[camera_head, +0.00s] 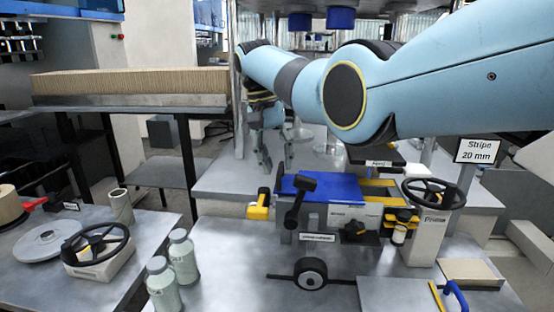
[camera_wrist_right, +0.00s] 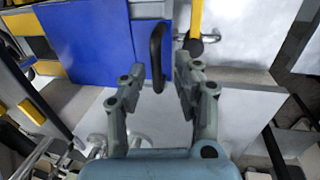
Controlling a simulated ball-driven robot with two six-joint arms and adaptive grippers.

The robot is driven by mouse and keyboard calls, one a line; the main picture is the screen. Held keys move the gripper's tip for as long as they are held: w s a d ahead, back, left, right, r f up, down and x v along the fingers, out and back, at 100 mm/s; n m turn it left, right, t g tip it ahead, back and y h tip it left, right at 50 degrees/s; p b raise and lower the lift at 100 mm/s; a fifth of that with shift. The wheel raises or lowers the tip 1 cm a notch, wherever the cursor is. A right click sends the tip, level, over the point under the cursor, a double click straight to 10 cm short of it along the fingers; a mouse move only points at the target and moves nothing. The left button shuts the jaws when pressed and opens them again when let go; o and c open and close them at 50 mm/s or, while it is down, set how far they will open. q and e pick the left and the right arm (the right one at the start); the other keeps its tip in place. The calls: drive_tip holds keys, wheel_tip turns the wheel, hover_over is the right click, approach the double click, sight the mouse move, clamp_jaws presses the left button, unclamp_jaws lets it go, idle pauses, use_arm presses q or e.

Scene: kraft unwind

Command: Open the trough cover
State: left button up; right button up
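The trough cover looks to be the blue panel (camera_head: 335,187) lying flat on top of the grey machine; it fills the upper left of the right wrist view (camera_wrist_right: 90,40). A black upright handle (camera_wrist_right: 156,52) stands at the panel's edge in that view. My right gripper (camera_head: 276,162) hangs fingers-down behind the panel's left end. In the wrist view its two fingers (camera_wrist_right: 158,92) are spread, with the handle ahead of the gap between them and nothing held. Contact with the handle cannot be made out. My left gripper is not in view.
A yellow lever (camera_head: 259,204) stands left of the machine and shows right of the handle in the wrist view (camera_wrist_right: 193,45). A black lever (camera_head: 296,210) rises before the panel. Handwheels (camera_head: 434,193) and (camera_head: 96,244) stand either side. Two bottles (camera_head: 183,257) are front left.

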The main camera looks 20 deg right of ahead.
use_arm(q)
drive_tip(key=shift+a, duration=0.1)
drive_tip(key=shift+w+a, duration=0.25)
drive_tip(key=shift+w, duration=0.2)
use_arm(e)
wheel_tip(320, 180, up, 12)
drive_tip(key=w+a, duration=0.1)
drive_tip(key=a, duration=0.1)
drive_tip(key=shift+w+f, duration=0.1)
drive_tip(key=shift+f, duration=0.05)
